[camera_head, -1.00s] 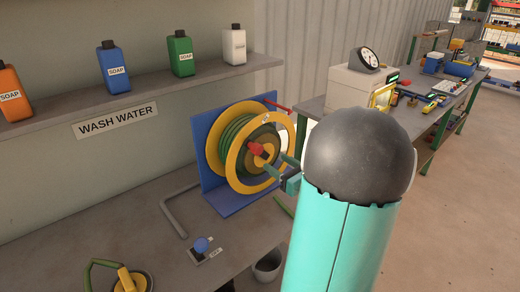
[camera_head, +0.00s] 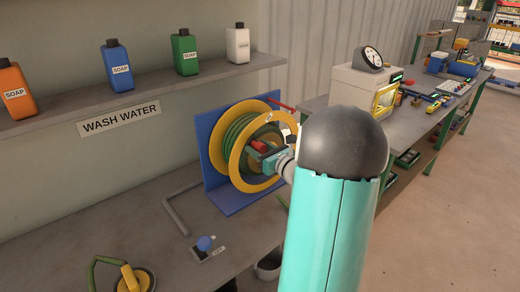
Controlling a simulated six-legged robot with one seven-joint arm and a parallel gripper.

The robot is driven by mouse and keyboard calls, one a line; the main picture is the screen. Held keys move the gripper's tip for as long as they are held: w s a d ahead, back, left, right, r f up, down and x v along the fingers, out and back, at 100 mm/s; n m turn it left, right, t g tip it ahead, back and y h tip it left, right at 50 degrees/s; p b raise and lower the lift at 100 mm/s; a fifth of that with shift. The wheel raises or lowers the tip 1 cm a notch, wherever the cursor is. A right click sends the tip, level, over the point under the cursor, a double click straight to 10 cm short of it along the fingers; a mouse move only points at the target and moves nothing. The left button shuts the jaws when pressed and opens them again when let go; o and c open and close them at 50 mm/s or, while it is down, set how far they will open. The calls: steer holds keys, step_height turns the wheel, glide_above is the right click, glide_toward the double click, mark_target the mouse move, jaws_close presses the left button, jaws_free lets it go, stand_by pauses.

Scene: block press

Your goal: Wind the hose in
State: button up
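The hose reel (camera_head: 237,183) has yellow rims on a blue stand (camera_head: 213,160) on the bench. Green hose (camera_head: 230,135) is wound on it between the rims. A red crank knob (camera_head: 259,146) sticks out at the front of the reel. My gripper (camera_head: 258,156) is at this knob, its dark and teal fingers beside or around it. The fingers overlap the reel, so I cannot tell whether they are shut on the knob. A short green piece (camera_head: 282,201), perhaps hose, shows at the bench's front edge, partly hidden by my arm.
A blue-knobbed lever (camera_head: 204,243) on a small plate and a yellow round fitting with a green hose (camera_head: 130,279) are on the bench (camera_head: 150,235). A grey bent pipe (camera_head: 174,215) lies left of the reel. Soap bottles (camera_head: 118,66) stand on the shelf above. A bin (camera_head: 268,267) is below the bench edge.

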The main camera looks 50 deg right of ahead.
mark_target(268, 127)
jaws_close()
steer(key=shift+d+r, duration=0.1)
steer(key=shift+s+d+r+m, duration=0.1)
steer(key=shift+d+r+m, duration=0.4)
steer(key=shift+d+m, duration=0.35)
steer(key=shift+s+d+r+m, duration=0.1)
steer(key=shift+d+r+m, duration=0.45)
steer(key=shift+m, duration=0.5)
steer(key=shift+s+d+r+m, duration=0.1)
steer(key=shift+d+r+m, duration=0.05)
steer(key=shift+d+m, duration=0.4)
steer(key=shift+s+d+r+m, duration=0.1)
steer(key=shift+d+m, duration=0.45)
steer(key=shift+s+d+r+m, duration=0.1)
steer(key=shift+d+r+m, duration=0.05)
steer(key=shift+d+m, duration=1.1)
steer(key=shift+o, duration=1.6)
jaws_free()
